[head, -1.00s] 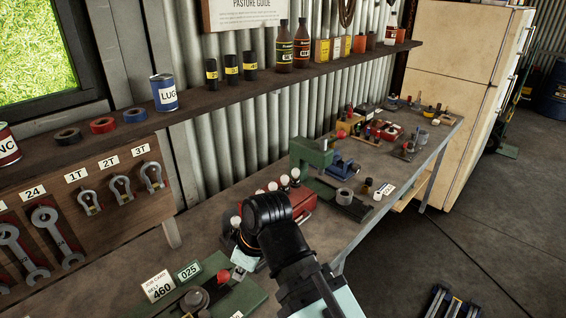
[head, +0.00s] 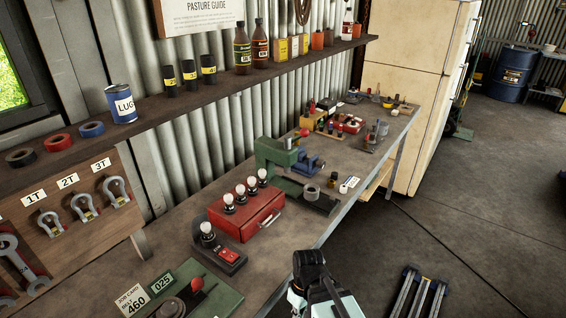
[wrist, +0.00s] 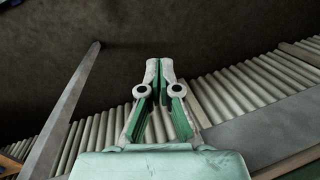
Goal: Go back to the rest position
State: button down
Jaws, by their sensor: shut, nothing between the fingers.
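My gripper (wrist: 159,68) shows in the wrist view with its pale, green-sided fingers together at the tips and nothing between them. In the head view my arm is at the bottom middle, just off the front edge of the workbench (head: 178,232). I cannot make out the fingertips there. The wrist view shows no object at the fingers, with a dark surface and corrugated metal behind them.
A switch box with a bulb (head: 220,250), a red box with bulbs (head: 258,216) and a green press (head: 275,158) stand on the bench. Blue-grey rails (head: 420,292) lie on the floor at right. The floor between bench and rails is open.

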jog(key=s+d+f+m+g+b, duration=0.2)
jog(key=s+d+f+m, duration=0.2)
jog(key=s+f, duration=0.8)
jog(key=s+d+f+m+g+h+b, duration=0.1)
jog(key=s+d+f+m, duration=0.3)
jog(key=s+d+f, duration=0.4)
jog(key=s+f+g+b, duration=0.1)
jog(key=s+f, duration=0.3)
jog(key=f, duration=0.3)
jog(key=shift+s+d+g, duration=0.2)
jog(key=shift+s+g, duration=0.1)
jog(key=shift+s, duration=0.1)
